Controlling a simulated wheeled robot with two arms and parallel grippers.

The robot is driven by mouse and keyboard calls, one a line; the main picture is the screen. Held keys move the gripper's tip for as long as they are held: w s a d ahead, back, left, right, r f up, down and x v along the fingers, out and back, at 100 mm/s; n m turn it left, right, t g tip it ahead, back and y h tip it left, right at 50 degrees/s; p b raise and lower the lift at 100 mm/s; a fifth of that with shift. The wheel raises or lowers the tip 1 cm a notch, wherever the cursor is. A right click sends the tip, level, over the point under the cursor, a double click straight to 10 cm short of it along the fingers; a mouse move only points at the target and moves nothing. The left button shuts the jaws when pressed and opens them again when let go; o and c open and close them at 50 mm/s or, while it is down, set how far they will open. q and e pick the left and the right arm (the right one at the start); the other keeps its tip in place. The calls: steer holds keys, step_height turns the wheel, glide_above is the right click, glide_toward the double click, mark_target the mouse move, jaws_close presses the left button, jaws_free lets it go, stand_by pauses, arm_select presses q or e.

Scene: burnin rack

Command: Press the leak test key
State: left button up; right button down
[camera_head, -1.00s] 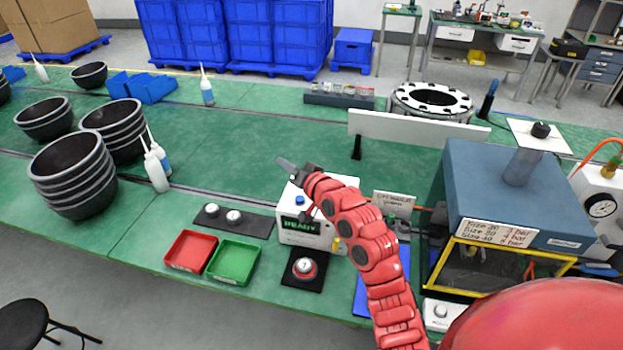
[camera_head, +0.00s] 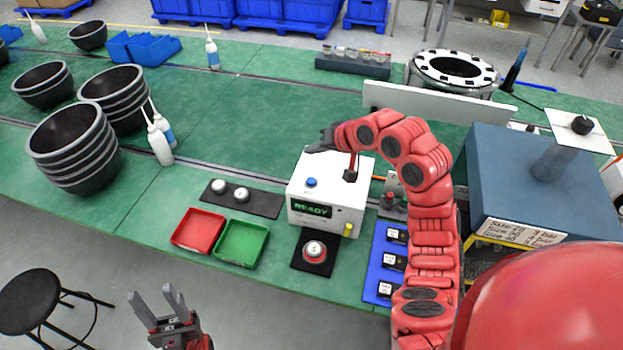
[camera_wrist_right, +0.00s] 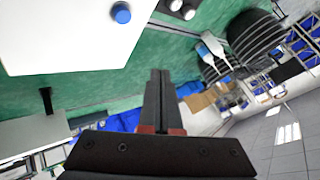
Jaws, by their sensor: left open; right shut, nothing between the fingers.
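The white tester box (camera_head: 330,205) stands on the green bench with a lit "READY" display (camera_head: 313,209) on its front. A round blue button (camera_head: 311,182) is on its top; it also shows in the right wrist view (camera_wrist_right: 121,13). My right gripper (camera_head: 322,143) is above the back of the box, apart from the button, and its fingers (camera_wrist_right: 160,88) are closed with nothing between them. My left gripper (camera_head: 160,300) is open and empty, low in the head view in front of the bench edge.
A red tray (camera_head: 198,230) and a green tray (camera_head: 241,243) lie left of the box. A black pad with a round silver part (camera_head: 315,249) lies in front of it. A blue mat (camera_head: 378,270) is at right. Stacked black bowls (camera_head: 75,150) stand at left.

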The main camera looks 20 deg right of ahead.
mark_target(314, 183)
step_height(314, 183, down, 8)
steer(key=b, duration=0.5)
steer(key=shift+f, duration=0.4)
stand_by(1.6)
steer(key=shift+f, duration=0.4)
steer(key=shift+f+b, duration=0.3)
steer(key=shift+f, duration=0.2)
stand_by(0.6)
steer(key=shift+r+p, duration=0.7)
steer(key=shift+r, duration=0.25)
